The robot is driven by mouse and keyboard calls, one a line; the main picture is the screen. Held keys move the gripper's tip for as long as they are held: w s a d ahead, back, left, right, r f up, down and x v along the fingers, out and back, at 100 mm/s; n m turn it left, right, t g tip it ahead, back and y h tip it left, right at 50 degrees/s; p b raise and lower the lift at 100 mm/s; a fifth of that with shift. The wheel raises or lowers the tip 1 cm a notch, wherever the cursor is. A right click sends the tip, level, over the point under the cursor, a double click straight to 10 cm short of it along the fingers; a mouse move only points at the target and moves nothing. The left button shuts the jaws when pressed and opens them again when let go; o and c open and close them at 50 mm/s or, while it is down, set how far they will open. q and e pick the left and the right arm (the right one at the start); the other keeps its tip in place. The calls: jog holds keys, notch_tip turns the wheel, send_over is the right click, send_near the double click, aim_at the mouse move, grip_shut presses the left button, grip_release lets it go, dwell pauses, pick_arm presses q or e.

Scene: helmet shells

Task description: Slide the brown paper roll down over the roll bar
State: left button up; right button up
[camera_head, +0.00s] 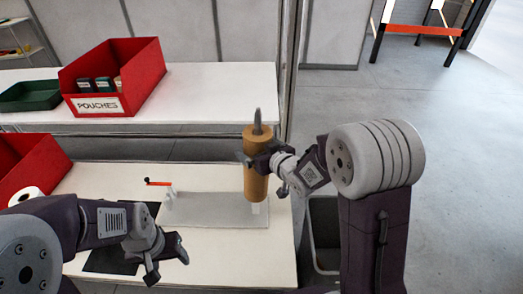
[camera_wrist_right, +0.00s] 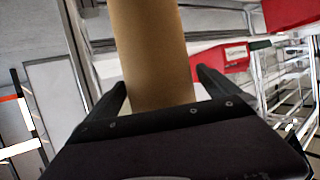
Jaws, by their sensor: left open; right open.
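The brown paper roll (camera_head: 256,186) stands upright over the right end of a grey plate in the head view. A dark pointed tip, apparently the roll bar (camera_head: 257,122), sticks out of its top. My right gripper (camera_head: 254,160) is around the roll's upper half with its jaws open. In the right wrist view the roll (camera_wrist_right: 153,55) is between the two spread fingers (camera_wrist_right: 163,92). Whether a finger touches it cannot be told. My left gripper (camera_head: 168,262) is open and empty, low at the left.
The grey plate (camera_head: 210,210) lies on the white table (camera_head: 105,178), with a red-handled lever (camera_head: 160,184) at its left. A white roll (camera_head: 25,195) lies at the left near a red bin (camera_head: 35,160). Behind, a shelf holds a red POUCHES bin (camera_head: 140,80) and a green tray (camera_head: 30,96).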

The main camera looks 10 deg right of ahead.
jog(key=b+v, duration=0.2)
jog(key=v, duration=0.6)
jog(key=shift+s+r, duration=0.2)
jog(key=shift+s, duration=0.05)
jog(key=shift+d, duration=0.1)
dwell(0.5)
